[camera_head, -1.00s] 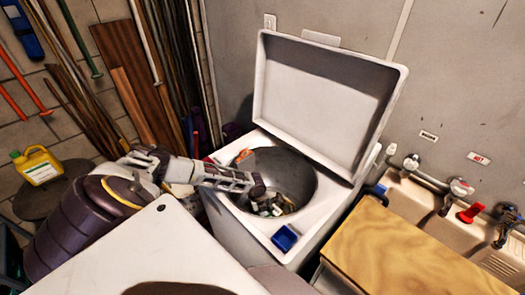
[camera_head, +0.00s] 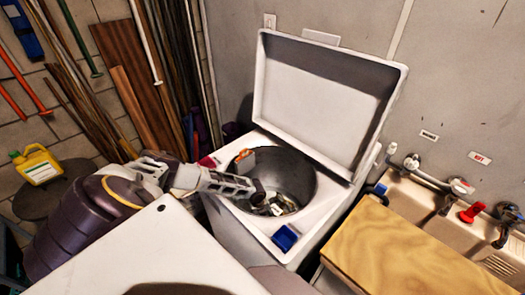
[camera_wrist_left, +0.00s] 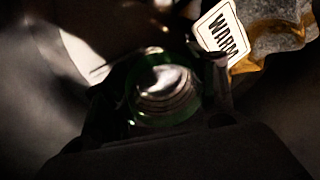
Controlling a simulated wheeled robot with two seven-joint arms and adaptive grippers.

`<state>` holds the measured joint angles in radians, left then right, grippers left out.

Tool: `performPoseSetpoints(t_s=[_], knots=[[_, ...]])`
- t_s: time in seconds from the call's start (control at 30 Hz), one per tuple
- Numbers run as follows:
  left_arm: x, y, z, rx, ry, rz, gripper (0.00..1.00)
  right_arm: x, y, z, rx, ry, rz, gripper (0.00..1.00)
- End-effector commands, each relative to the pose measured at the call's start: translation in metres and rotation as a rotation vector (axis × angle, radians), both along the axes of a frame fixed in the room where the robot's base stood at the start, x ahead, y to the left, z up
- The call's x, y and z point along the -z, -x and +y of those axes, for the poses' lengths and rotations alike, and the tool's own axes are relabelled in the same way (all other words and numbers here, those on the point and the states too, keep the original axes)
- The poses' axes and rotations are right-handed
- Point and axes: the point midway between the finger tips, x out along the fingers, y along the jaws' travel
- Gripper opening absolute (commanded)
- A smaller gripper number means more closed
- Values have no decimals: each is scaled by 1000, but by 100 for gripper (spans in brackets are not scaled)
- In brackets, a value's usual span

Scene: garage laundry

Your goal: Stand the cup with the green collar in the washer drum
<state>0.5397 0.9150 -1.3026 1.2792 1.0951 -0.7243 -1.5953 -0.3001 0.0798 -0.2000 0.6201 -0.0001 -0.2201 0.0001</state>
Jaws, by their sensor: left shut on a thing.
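The washer drum (camera_head: 298,176) is a dark round opening in the top of the white washer, whose lid stands open. My left gripper (camera_head: 270,206) reaches over the rim from the left and is down inside the drum. In the left wrist view it is shut on the cup with the green collar (camera_wrist_left: 163,92); I look at its round, shiny mouth between the dark fingers. The cup's base and whether it touches the drum floor are hidden. In the head view the cup is too small and dark to make out. My right gripper does not show.
A blue tray (camera_head: 286,238) sits on the washer's front rim. An orange thing (camera_head: 243,156) lies at the drum's left rim. A wooden board (camera_head: 405,250) covers part of the sink at right.

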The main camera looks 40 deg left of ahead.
Motion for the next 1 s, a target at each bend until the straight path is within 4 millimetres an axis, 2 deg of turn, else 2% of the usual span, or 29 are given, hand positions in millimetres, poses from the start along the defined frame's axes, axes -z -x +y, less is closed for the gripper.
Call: performPoseSetpoints(t_s=[0.67, 0.7, 0.8, 0.87, 1.0], knots=[[12, 0, 0, 0, 0, 0, 38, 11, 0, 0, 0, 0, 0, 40], [11, 0, 0, 0, 0, 1, 58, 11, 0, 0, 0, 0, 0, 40], [11, 0, 0, 0, 0, 0, 71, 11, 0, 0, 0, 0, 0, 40], [11, 0, 0, 0, 0, 0, 78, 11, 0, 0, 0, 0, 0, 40], [11, 0, 0, 0, 0, 0, 78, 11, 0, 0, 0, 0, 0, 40]])
